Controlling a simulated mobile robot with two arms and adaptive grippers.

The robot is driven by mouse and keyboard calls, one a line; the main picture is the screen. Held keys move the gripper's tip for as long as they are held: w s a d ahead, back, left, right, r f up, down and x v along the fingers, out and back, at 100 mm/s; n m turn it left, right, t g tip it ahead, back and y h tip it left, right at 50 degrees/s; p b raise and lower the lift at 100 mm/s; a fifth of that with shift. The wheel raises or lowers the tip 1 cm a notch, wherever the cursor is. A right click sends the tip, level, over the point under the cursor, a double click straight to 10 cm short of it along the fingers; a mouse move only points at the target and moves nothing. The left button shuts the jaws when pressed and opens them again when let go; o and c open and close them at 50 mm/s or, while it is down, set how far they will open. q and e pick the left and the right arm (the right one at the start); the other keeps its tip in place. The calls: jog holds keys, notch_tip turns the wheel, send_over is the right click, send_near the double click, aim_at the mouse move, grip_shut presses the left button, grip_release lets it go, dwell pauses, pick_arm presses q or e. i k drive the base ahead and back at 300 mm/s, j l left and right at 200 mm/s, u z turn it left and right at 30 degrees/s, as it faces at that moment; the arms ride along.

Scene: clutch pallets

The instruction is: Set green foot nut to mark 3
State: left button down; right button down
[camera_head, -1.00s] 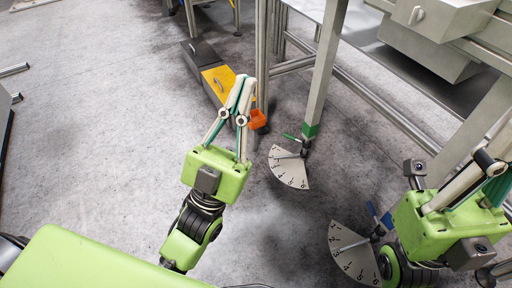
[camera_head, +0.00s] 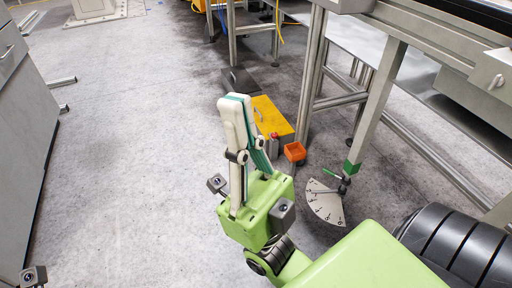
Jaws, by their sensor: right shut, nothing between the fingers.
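The green-banded foot (camera_head: 351,167) of a grey table leg stands right of centre. Its dark nut (camera_head: 344,186) has a green lever (camera_head: 330,173) pointing up and left. A pale fan-shaped dial (camera_head: 326,205) with dark numbers lies just below it near the floor; I cannot read which mark the nut is at. My right gripper (camera_head: 236,98) is upright left of the dial and nearer to me, with its pale fingers together and empty. It is apart from the nut. A small dark part at the bottom left may belong to my left gripper; no left fingers show.
A grey-framed table is at the right, with a low rail (camera_head: 440,160). A grey cabinet (camera_head: 22,130) is at the left. The floor between is clear.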

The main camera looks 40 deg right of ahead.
aim_at(341, 192)
jog(key=i+u, duration=0.15)
jog(key=u, duration=1.8)
jog(key=i+l+u, duration=0.1)
jog(key=u, duration=0.15)
jog(key=l+u, duration=0.3)
jog(key=l+z, duration=0.25)
jog(key=z, duration=0.15)
jog(key=l+z, duration=0.25)
jog(key=z, duration=0.15)
jog(key=i+l+z, duration=0.1)
jog(key=z, duration=0.3)
jog(key=l+z, duration=0.15)
jog(key=z, duration=0.35)
jog(key=l+z, duration=0.15)
jog(key=z, duration=0.35)
jog(key=l+z, duration=0.15)
jog(key=z, duration=0.4)
jog(key=l+z, duration=0.1)
jog(key=z, duration=0.4)
jog(key=i+l+z, duration=0.1)
jog(key=z, duration=0.4)
jog(key=l+z, duration=0.1)
jog(key=z, duration=0.4)
jog(key=i+z, duration=0.15)
jog(key=z, duration=0.35)
jog(key=i+z, duration=0.1)
jog(key=z, duration=0.4)
